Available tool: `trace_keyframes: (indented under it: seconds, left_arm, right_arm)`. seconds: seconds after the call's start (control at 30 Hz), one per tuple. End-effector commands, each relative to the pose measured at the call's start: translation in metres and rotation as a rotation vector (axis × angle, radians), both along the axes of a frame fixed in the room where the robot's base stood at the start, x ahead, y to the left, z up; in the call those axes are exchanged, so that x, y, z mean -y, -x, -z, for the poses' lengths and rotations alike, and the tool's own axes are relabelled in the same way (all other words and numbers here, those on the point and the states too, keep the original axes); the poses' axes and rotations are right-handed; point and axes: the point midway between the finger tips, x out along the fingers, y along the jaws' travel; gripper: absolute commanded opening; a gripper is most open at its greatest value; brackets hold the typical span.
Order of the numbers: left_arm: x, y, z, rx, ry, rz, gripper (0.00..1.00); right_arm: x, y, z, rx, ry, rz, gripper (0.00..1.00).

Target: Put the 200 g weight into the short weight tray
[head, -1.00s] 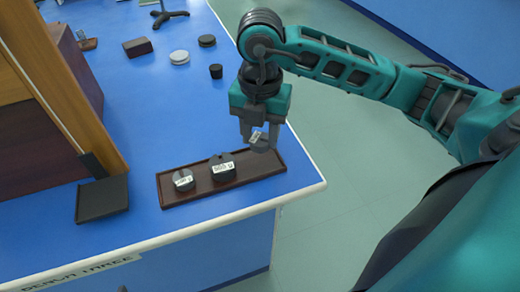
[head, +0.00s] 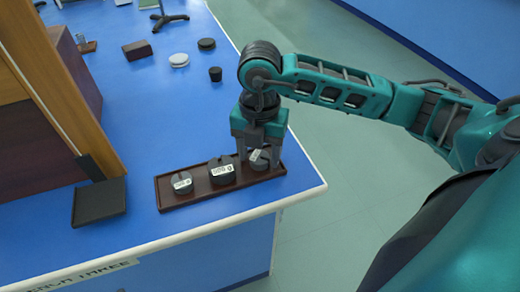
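A brown rectangular tray (head: 206,197) lies near the front corner of the blue bench. A small grey weight with a white label (head: 182,184) stands at its left end. A larger dark weight with a label (head: 221,172) stands in the middle. My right gripper (head: 259,157) points down over the tray's right end, its fingers on either side of a third grey labelled weight (head: 258,161). This weight is low at the tray, seemingly on or just above its floor. Its label is too small to read surely. My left gripper is not in view.
A small black tray (head: 100,200) lies to the left, beside a wooden frame (head: 75,95). Farther back are a brown box (head: 137,50), a white disc (head: 179,60), a dark disc (head: 206,44) and a small black cup (head: 215,74). The bench edge runs close to the brown tray.

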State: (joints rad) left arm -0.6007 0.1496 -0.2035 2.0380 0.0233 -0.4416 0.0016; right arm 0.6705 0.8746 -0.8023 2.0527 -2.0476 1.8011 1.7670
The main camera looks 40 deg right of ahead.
Motion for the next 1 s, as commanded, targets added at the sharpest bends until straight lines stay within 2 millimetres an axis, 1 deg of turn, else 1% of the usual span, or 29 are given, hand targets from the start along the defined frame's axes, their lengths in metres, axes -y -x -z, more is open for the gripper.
trace_keyframes:
  seconds: [0.23, 0.37, 0.47, 0.7, 0.8, 0.9, 1.0]
  left_arm:
    - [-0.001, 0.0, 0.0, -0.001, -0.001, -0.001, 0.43]
    - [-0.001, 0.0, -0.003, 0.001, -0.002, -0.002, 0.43]
    - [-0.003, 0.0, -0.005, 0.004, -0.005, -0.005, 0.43]
    - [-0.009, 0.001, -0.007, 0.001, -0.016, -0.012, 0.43]
    - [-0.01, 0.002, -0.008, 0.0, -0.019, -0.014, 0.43]
    - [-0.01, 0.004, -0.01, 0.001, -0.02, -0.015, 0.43]
    - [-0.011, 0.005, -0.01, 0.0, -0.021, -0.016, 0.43]
  right_arm:
    - [0.001, 0.001, 0.0, -0.006, 0.005, 0.001, 0.69]
    - [0.002, 0.001, -0.008, -0.005, 0.007, 0.001, 0.69]
    - [0.002, 0.0, -0.024, -0.001, 0.005, 0.0, 0.69]
    - [0.001, 0.0, -0.077, 0.002, 0.004, 0.0, 0.69]
    - [0.001, 0.0, -0.096, 0.002, 0.002, 0.0, 0.69]
    - [0.001, 0.0, -0.111, 0.0, 0.004, 0.0, 0.69]
    - [0.001, 0.0, -0.12, -0.001, 0.003, 0.001, 0.69]
